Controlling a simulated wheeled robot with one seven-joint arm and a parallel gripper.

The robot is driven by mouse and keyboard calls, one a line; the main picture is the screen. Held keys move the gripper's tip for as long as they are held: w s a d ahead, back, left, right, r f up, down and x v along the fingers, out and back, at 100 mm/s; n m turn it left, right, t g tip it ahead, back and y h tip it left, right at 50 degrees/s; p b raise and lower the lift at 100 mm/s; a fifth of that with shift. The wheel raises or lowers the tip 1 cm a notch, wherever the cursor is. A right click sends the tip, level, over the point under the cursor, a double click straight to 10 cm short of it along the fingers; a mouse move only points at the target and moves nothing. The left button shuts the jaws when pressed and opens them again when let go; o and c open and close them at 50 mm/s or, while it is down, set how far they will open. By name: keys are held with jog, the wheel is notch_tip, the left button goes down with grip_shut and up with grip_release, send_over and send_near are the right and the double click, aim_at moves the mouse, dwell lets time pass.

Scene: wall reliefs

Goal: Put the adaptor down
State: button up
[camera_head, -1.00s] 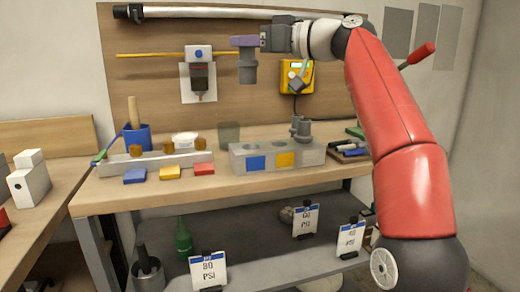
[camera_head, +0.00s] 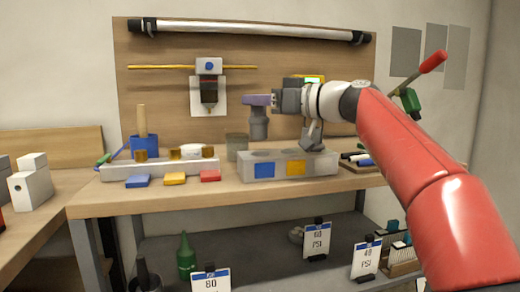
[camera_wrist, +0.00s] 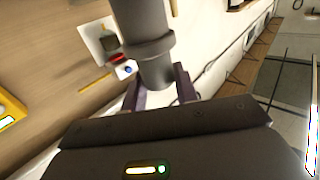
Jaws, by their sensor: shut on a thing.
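The adaptor (camera_head: 259,124) is a dark grey, stepped cylinder. My gripper (camera_head: 257,100), with purple fingers, is shut around its upper part and holds it upright in the air. In the wrist view the adaptor (camera_wrist: 143,35) stands between the two purple fingers (camera_wrist: 158,88). In the head view it hangs just above the left part of a grey block (camera_head: 247,166) with a blue and a yellow square on its front. A gap shows between the adaptor's lower end and the block. The block's top openings are hard to see from here.
Another grey fitting (camera_head: 312,136) stands at the block's right end, partly behind my arm. A dim cup (camera_head: 237,147) stands behind the block's left end. A white rack (camera_head: 115,173) and coloured pads (camera_head: 174,178) lie to the left. A yellow wall device is mostly hidden by my gripper.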

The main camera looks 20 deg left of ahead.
aim_at(266, 131)
notch_tip(266, 131, down, 6)
jog(key=shift+f+b, duration=0.2)
jog(key=shift+b, duration=0.85)
jog(key=o, duration=1)
jog(key=shift+c, duration=0.2)
jog(key=shift+f, duration=0.1)
